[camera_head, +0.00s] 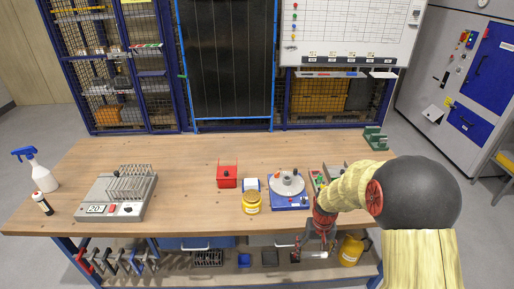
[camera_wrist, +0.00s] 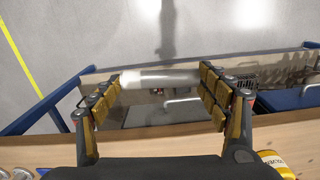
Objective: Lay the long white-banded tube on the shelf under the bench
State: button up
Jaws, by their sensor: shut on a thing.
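The long tube (camera_wrist: 165,79) lies across the middle of the wrist view, pale grey with a whiter left end. My gripper (camera_wrist: 162,88) is shut on it, with the tube spanning between the two padded fingers. In the head view my gripper (camera_head: 312,246) is low at the bench's front edge, in front of the shelf (camera_head: 222,262) under the bench. The tube's white part (camera_head: 321,254) shows there beside the fingers; the rest is small and partly hidden. I cannot tell whether the tube touches the shelf.
The shelf holds blue and grey bins, a black basket (camera_head: 208,258), small dark boxes and a yellow container (camera_head: 350,250) close right of my gripper. Clamps (camera_head: 112,262) hang at the left. The bench top (camera_head: 180,185) carries a rotary jig (camera_head: 288,188) and a yellow-lidded jar (camera_head: 251,202).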

aim_at(313, 261)
jog(key=l+u, duration=0.1)
jog(key=u, duration=0.25)
jog(key=l+u, duration=0.15)
jog(key=u, duration=0.2)
jog(key=l+u, duration=0.1)
jog(key=l, duration=0.3)
jog(key=k+l+u, duration=0.15)
jog(key=l, duration=0.25)
jog(key=k+l+u, duration=0.1)
jog(key=l, duration=0.3)
jog(key=k+l+u, duration=0.1)
jog(key=l, duration=0.3)
jog(key=k+l+u, duration=0.15)
jog(key=l, duration=0.2)
